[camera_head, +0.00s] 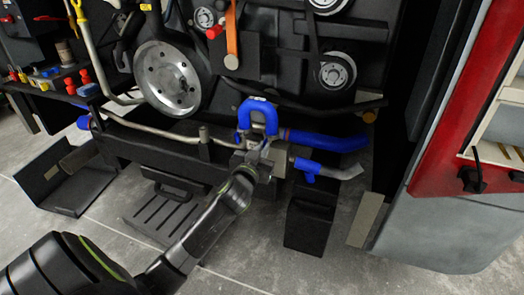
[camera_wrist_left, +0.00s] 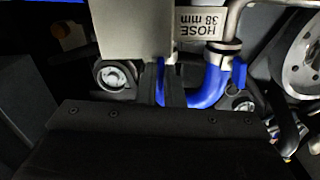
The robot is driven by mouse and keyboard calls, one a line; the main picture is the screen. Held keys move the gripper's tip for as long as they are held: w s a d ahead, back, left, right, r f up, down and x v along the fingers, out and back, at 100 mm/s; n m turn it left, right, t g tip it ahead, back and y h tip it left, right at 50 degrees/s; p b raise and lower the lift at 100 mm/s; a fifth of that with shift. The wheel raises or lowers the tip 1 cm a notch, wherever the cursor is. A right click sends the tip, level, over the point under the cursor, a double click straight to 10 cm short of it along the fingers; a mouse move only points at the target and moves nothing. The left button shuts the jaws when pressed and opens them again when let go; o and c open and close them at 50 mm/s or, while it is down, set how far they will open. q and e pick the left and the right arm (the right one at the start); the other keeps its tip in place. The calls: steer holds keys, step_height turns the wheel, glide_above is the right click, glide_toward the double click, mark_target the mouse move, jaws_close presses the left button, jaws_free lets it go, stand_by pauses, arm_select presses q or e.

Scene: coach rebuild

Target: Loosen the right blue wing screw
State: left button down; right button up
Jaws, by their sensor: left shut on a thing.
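The blue U-shaped hose (camera_head: 258,116) stands at the front of the black machine, and its bend also shows in the left wrist view (camera_wrist_left: 209,86). My left gripper (camera_head: 266,150) is at the hose's lower right end. In the left wrist view its two dark fingers (camera_wrist_left: 162,86) are shut on a narrow blue piece, the right blue wing screw (camera_wrist_left: 160,90), which is mostly hidden between them. Another blue wing screw (camera_wrist_left: 239,74) sits by the other hose end, apart from the fingers. My right gripper is not in view.
A straight blue hose (camera_head: 330,141) and a grey pipe with a blue handle (camera_head: 308,168) lie just right of my gripper. A pale metal pipe (camera_head: 150,129) runs to the left. A black bin (camera_head: 310,222) stands below. A red-framed cabinet (camera_head: 460,140) bounds the right.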

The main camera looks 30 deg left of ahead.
arm_select(q)
steer(key=shift+f, duration=0.15)
steer(key=c, duration=1.6)
jaws_free()
steer(key=shift+o, duration=0.2)
